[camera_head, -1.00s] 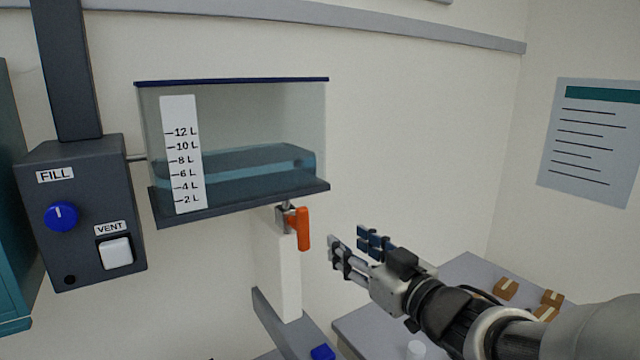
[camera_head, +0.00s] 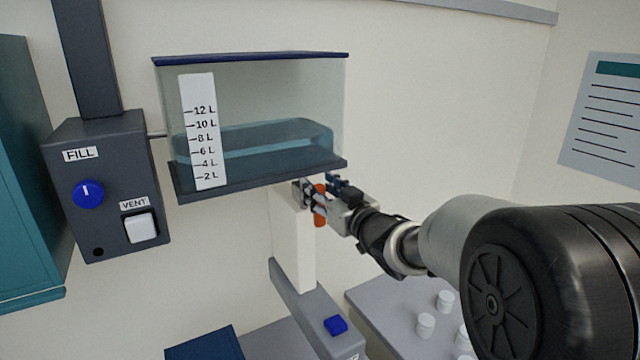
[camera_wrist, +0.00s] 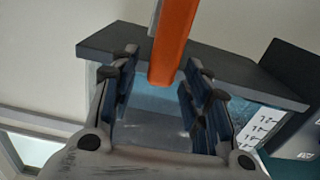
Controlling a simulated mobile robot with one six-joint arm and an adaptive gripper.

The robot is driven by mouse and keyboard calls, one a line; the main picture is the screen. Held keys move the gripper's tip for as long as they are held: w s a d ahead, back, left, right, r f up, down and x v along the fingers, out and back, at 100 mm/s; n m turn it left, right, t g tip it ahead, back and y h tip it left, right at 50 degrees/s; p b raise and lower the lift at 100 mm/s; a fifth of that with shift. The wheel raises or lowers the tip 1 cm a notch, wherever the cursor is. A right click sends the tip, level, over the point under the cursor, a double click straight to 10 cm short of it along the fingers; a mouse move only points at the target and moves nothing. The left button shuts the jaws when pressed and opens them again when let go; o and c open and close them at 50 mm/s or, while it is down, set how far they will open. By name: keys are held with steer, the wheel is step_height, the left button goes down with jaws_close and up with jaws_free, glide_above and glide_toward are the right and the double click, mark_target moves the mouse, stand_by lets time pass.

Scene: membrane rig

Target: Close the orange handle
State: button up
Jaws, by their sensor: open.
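The orange handle (camera_head: 320,206) hangs below the front right part of the water tank, on a small metal valve. In the head view my gripper (camera_head: 322,194) is at the handle and hides part of it. In the wrist view the orange handle (camera_wrist: 173,45) reaches down between the two open fingers of my gripper (camera_wrist: 158,95). A gap shows on each side of the handle, so the fingers do not appear to press on it. The handle points downward in the head view.
The clear tank (camera_head: 255,120) with a litre scale sits just above my gripper. The control box (camera_head: 108,190) with a blue knob and white vent switch is left. A white post (camera_head: 292,250) stands below the valve. White containers (camera_head: 445,300) stand on a grey table at lower right.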

steer(key=shift+w+a, duration=0.35)
steer(key=shift+w, duration=0.15)
steer(key=shift+c, duration=0.5)
jaws_close()
